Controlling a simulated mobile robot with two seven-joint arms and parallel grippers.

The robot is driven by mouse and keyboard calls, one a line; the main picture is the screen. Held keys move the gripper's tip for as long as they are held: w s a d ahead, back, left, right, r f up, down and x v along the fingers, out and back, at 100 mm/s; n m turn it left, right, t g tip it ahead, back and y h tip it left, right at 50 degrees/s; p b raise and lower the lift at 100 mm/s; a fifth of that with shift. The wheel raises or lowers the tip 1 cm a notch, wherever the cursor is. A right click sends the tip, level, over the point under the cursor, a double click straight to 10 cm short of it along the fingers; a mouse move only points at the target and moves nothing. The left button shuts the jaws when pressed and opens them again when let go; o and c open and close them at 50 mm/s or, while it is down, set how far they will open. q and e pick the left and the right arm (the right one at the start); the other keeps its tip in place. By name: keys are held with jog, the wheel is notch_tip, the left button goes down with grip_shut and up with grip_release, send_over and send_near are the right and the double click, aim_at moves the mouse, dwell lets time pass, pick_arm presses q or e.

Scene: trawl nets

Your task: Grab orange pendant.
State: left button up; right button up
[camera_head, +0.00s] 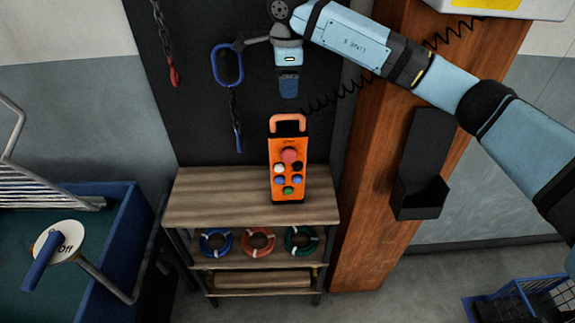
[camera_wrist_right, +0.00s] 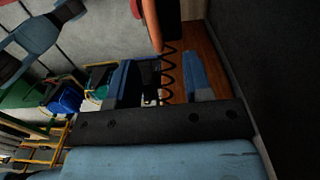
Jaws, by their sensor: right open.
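The orange pendant (camera_head: 289,190) is upright at the wooden shelf unit's top (camera_head: 210,197), with an orange loop handle at its upper end and several coloured buttons on its face. It seems to rest on the top board. My right gripper (camera_head: 289,92) is above the pendant's handle, pointing down, apart from it and empty. In the right wrist view, the open fingers of my right gripper (camera_wrist_right: 163,75) show, and part of the orange pendant (camera_wrist_right: 151,22) is at the top edge, beyond the fingertips. My left gripper is not in view.
A black coiled cord (camera_head: 335,98) runs up right from near the pendant, past a wooden post (camera_head: 362,200). A blue carabiner (camera_head: 227,65) hangs on the dark panel. Blue, orange and green rings (camera_head: 258,241) lie on the lower shelf. A black holder (camera_head: 421,170) is on the post.

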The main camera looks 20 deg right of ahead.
notch_tip(320, 180, down, 3)
jog(key=shift+r, duration=0.1)
jog(key=f, duration=0.1)
jog(key=f+p, duration=0.2)
jog(key=f, duration=0.1)
jog(key=shift+s+a+f, duration=0.1)
jog(key=shift+s, duration=0.25)
jog(key=shift+f, duration=0.6)
grip_shut()
jog(key=shift+r, duration=0.1)
dwell(0.5)
